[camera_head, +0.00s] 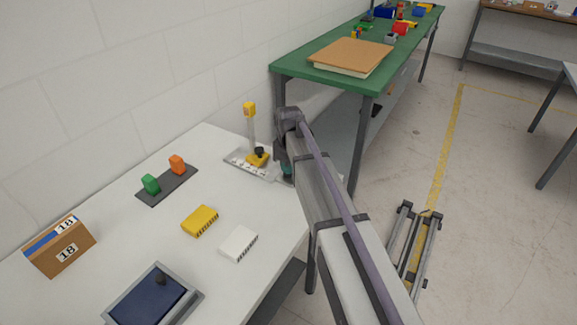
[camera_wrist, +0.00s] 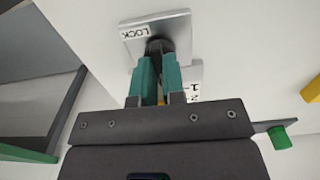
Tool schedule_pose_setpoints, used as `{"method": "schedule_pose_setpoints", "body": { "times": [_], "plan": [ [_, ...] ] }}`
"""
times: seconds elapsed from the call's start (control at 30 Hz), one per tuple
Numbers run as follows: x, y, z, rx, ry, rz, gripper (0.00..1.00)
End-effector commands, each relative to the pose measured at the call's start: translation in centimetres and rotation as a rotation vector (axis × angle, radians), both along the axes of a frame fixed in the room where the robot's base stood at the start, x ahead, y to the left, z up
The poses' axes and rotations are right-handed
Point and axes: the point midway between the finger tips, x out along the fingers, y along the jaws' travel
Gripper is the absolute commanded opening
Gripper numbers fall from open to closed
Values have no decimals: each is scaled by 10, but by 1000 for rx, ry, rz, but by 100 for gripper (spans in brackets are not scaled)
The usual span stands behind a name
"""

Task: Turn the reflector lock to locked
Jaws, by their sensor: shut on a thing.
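The reflector lock shows in the wrist view as a light grey plate (camera_wrist: 181,27) marked LOCK, with a dark round knob (camera_wrist: 158,45) on it. My gripper (camera_wrist: 159,62) has its two teal fingers closed on the knob, one on each side. The fingers hide part of the knob, so I cannot tell which way it is turned. In the head view my gripper (camera_head: 286,173) is at the right end of the grey fixture, low over the white table; the knob it holds is hidden there.
The grey fixture (camera_head: 236,161) carries an upright post with a yellow top (camera_head: 250,109) and a yellow block (camera_head: 257,160) close to my gripper. A yellow box (camera_head: 200,221), a white box (camera_head: 238,243) and a dark tray (camera_head: 166,190) with coloured blocks lie on the white table (camera_head: 110,238).

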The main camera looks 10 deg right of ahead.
Motion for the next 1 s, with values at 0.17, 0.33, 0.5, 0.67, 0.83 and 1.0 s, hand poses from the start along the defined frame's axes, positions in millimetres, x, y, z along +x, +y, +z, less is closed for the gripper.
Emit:
{"method": "schedule_pose_setpoints", "body": {
  "times": [0.17,0.33,0.5,0.67,0.83,1.0],
  "plan": [
    [0,0,0,0,0,-2,0],
    [0,0,0,0,0,-27,0],
    [0,0,0,0,0,-94,0],
    [0,0,0,0,0,-201,0],
    [0,0,0,0,0,-351,0],
    [0,0,0,0,0,-513,0]
  ]
}}
